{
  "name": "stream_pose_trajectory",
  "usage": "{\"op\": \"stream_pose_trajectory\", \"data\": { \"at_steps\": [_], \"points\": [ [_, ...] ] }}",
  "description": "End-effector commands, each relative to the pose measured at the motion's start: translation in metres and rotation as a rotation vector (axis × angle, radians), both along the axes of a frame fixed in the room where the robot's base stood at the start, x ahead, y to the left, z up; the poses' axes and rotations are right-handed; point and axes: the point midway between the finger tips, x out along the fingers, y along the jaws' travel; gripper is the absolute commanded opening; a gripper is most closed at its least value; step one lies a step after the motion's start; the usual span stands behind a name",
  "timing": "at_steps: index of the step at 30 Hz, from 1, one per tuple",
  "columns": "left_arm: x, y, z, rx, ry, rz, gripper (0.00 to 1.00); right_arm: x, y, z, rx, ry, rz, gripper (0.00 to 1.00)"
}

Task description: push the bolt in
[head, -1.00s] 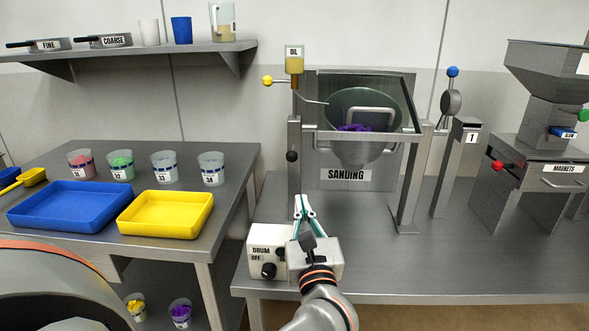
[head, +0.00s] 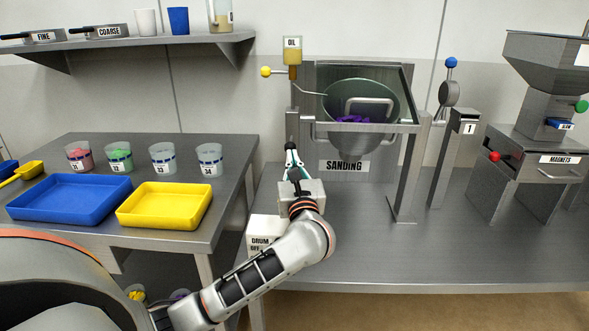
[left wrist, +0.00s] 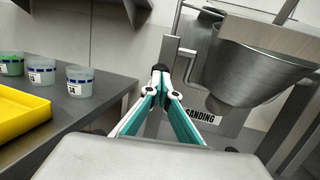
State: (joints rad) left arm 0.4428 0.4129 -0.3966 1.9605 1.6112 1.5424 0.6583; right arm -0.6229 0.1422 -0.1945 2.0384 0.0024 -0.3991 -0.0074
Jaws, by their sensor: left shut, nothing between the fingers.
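The bolt's black knob (head: 291,145) is on the left post of the sanding drum's frame (head: 408,130). In the left wrist view the black knob (left wrist: 160,68) shows just beyond my fingertips. My left gripper (head: 292,152) is shut and empty, its tips pointing at the knob. In the left wrist view the gripper (left wrist: 161,84) overlaps the lower edge of the knob; I cannot tell if they touch. The bolt's shaft is hidden. My right gripper is not in view.
A yellow tray (head: 165,205) and several cups are on the left table. The bench front is clear.

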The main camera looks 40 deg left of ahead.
Motion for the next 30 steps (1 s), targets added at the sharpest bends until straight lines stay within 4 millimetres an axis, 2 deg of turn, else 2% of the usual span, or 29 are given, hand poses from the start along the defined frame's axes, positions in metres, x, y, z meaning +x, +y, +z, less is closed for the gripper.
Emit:
{"op": "stream_pose_trajectory", "data": {
  "at_steps": [14,22,30],
  "points": [
    [0.005,0.004,0.000,-0.001,0.000,0.000,0.00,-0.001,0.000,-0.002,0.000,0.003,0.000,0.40],
    [0.033,0.023,-0.002,-0.002,0.003,0.001,0.00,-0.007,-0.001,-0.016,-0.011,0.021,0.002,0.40],
    [0.033,0.024,0.001,-0.002,0.000,0.001,0.00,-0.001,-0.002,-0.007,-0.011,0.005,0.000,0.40]
  ]
}}
